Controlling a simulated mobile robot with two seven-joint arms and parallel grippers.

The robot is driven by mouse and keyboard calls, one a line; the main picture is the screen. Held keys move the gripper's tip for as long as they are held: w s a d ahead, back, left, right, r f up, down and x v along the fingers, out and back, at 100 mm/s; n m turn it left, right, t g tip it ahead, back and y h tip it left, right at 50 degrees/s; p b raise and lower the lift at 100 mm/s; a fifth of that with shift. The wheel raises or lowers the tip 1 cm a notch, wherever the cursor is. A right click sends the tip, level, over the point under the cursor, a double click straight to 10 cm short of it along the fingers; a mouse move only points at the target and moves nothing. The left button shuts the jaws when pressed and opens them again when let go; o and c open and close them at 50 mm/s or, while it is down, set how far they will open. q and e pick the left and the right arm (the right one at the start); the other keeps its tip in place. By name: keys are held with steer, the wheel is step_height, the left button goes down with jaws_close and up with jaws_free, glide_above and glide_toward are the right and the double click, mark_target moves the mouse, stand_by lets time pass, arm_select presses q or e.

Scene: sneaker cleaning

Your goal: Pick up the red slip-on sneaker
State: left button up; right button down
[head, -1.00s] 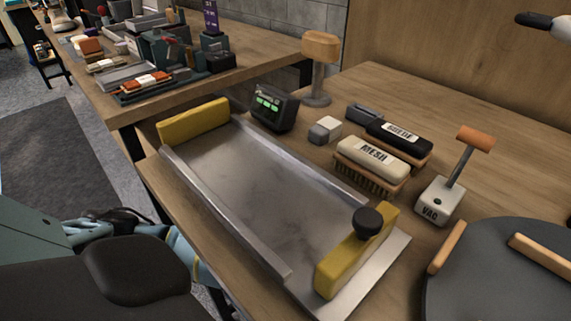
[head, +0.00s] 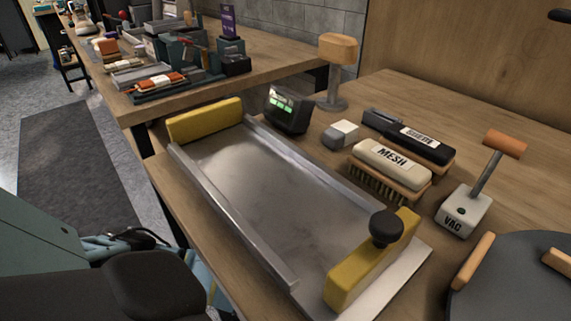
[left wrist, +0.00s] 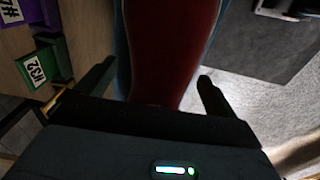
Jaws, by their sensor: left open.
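In the left wrist view, a dark red surface with blue edges (left wrist: 172,45), which looks like the red slip-on sneaker, fills the top middle. My left gripper (left wrist: 155,88) is open, with one dark finger on each side of the red surface. I cannot tell whether either finger touches it. The sneaker runs out of the top of the picture, so most of its shape is hidden. I cannot make it out in the head view. Neither gripper's fingers show in the head view.
In the left wrist view, a green tag (left wrist: 36,69) and a purple tag (left wrist: 12,13) lie left of the fingers. In the head view, a metal tray (head: 227,218) with yellow end blocks fills the near table. A mesh brush (head: 392,165) and a vac tool (head: 464,210) stand to its right.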

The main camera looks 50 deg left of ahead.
arm_select(q)
steer(key=shift+c, duration=0.6)
steer(key=c, duration=1.1)
steer(key=shift+r, duration=0.1)
steer(key=shift+r, duration=0.3)
steer(key=r, duration=0.1)
steer(key=r+p, duration=0.1)
steer(key=r, duration=0.1)
steer(key=shift+s+d+r+p, duration=0.1)
steer(key=shift+s+d+p, duration=0.15)
steer(key=shift+p, duration=0.1)
steer(key=shift+s+d+r+p, duration=0.2)
steer(key=shift+s+d+p, duration=0.2)
steer(key=shift+s+d, duration=1.4)
steer(key=shift+s+d+r+p, duration=0.15)
steer(key=shift+s+d+p, duration=0.3)
steer(key=shift+s+d, duration=1.3)
steer(key=shift+s+d+r+p, duration=0.3)
steer(key=shift+s+d, duration=0.5)
steer(key=shift+s, duration=1.95)
